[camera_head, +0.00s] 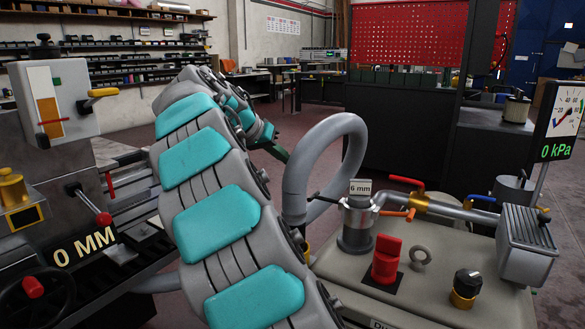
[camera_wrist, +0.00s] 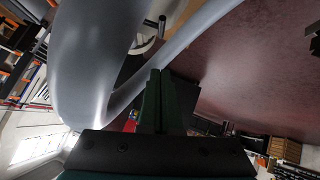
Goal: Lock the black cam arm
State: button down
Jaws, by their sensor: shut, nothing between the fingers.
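The black cam arm (camera_head: 322,198) sticks out to the left from the metal hose coupling (camera_head: 357,222) in the head view. An orange cam arm (camera_head: 396,213) sticks out on the coupling's right side. A thick grey hose (camera_head: 296,180) loops up left of the coupling. My gripper (camera_head: 283,155) is left of the hose, above and left of the black cam arm, and apart from it. In the wrist view its dark green fingers (camera_wrist: 160,74) are shut and empty. The hose (camera_wrist: 85,70) fills the left of that view, and I cannot make out the cam arm surely there.
A red switch (camera_head: 386,260), a metal ring (camera_head: 421,257) and a black-and-yellow knob (camera_head: 466,285) stand on the tabletop (camera_head: 430,300). A red-handled valve (camera_head: 406,182) sits on the pipe behind. The gauge (camera_head: 562,125) reads 0 kPa. A machine (camera_head: 50,160) stands left.

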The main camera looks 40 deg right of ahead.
aim_at(326, 199)
jog(key=s+d+f, duration=0.1)
jog(key=d+f, duration=0.5)
jog(key=f, duration=0.3)
jog(key=shift+s+d+f+p, duration=0.15)
jog(key=shift+s+d+p, duration=0.1)
jog(key=shift+p, duration=0.1)
jog(key=shift+a+f, duration=0.1)
notch_tip(326, 199, down, 9)
jog(key=s+n+g+h+b, duration=0.1)
jog(key=n+g+h+b, duration=0.2)
jog(key=n+g+h, duration=0.1)
jog(key=n+g, duration=0.1)
jog(key=g, duration=0.1)
jog(key=shift+s+d+g, duration=0.2)
jog(key=shift+g, duration=0.2)
jog(key=shift+s+f, duration=0.1)
jog(key=shift+f, duration=0.05)
dwell(0.3)
dwell(0.5)
